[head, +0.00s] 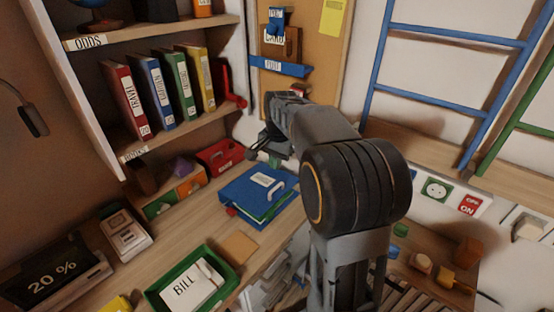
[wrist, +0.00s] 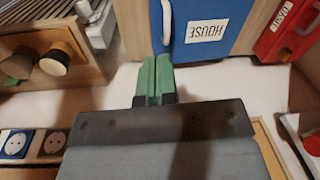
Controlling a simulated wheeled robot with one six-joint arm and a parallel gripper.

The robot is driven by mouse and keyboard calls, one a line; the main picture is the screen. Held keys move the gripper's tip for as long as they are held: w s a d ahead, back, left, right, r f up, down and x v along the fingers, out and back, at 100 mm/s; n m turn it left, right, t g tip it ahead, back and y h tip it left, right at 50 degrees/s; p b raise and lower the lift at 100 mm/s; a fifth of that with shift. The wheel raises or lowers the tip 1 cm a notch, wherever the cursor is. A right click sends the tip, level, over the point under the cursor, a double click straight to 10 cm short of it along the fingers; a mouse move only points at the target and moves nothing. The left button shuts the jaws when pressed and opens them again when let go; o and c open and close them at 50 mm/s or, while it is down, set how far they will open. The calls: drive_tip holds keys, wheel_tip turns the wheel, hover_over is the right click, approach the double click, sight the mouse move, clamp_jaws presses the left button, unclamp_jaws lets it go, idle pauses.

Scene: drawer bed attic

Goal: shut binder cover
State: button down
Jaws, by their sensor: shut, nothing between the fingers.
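A blue binder (head: 250,190) lies on the desk, with a white label on its upper face and a green edge showing at its near side. I cannot tell how far its cover stands open. My gripper (head: 268,154) is above the desk at the binder's far side, partly hidden by my own arm. In the wrist view my gripper (wrist: 156,62) shows two green fingers together and empty. Their tips are at the lower edge of a blue surface (wrist: 235,12) labelled HOUSE, which looks like the binder. I cannot tell whether they touch it.
A red box (head: 222,156) is behind the binder. A green tray (head: 152,297) with a BILL paper and an orange square (head: 238,247) lie nearer. Upright binders (head: 122,103) fill the shelf at left. A blue ladder (head: 455,36) stands at right.

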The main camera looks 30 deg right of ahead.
wheel_tip(320, 180, up, 3)
drive_tip(key=w+d+m+p, duration=0.2)
drive_tip(key=b, duration=0.1)
hover_over(279, 195)
drive_tip(key=w, duration=0.1)
wheel_tip(279, 195, down, 14)
drive_tip(key=shift+w+a, duration=0.1)
drive_tip(key=shift+w, duration=0.05)
drive_tip(key=f, duration=0.1)
drive_tip(key=s+f+b, duration=0.1)
drive_tip(key=f, duration=0.1)
drive_tip(key=shift+d+f+b, duration=0.1)
drive_tip(key=shift+d+b, duration=0.1)
drive_tip(key=shift+b, duration=0.1)
drive_tip(key=shift+s, duration=0.1)
